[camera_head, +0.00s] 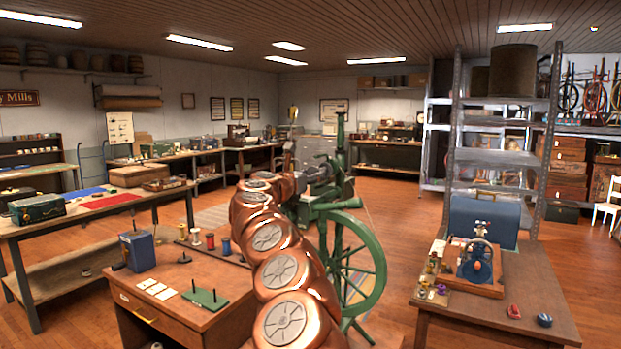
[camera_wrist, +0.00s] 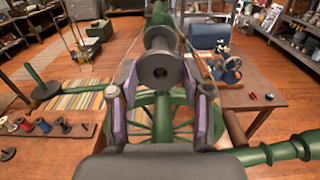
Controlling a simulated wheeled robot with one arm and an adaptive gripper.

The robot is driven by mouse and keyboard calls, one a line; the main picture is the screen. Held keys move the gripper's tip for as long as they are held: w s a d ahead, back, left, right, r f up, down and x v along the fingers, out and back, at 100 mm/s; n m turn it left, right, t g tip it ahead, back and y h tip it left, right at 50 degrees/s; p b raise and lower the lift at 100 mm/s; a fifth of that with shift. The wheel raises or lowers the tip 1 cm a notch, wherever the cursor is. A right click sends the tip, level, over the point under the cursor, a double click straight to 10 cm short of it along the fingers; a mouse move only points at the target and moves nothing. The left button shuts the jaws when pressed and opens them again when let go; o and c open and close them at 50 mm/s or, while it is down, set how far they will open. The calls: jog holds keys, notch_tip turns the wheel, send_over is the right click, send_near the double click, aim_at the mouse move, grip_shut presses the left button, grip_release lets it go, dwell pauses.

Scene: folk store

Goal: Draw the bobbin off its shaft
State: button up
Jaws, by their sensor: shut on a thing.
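The bobbin (camera_wrist: 150,63) is a dark grey spool with a round end flange and a hole, facing the camera in the wrist view. My gripper (camera_wrist: 161,79) has its two fingers on either side of the bobbin, shut on it. The green spinning wheel (camera_head: 378,262) stands behind my arm in the head view; its spokes show below the bobbin in the wrist view (camera_wrist: 163,118). The shaft is hidden behind the bobbin, so I cannot tell how far the bobbin sits on it. In the head view my arm covers part of the wheel's frame.
A wooden desk (camera_head: 175,313) at the front left holds spools (camera_head: 210,240), a blue box (camera_head: 138,250) and a green peg stand (camera_head: 205,298). A table (camera_head: 480,318) at the right holds a small blue-wheeled machine (camera_head: 475,262). Open floor lies beyond the wheel.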

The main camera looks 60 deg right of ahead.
jog(key=shift+a+f+b, duration=0.1)
jog(key=shift+a+b, duration=2.4)
jog(key=shift+a, duration=0.8)
jog(key=shift+s+a+b, duration=0.2)
jog(key=shift+a+b, duration=1.35)
jog(key=shift+a, duration=1.3)
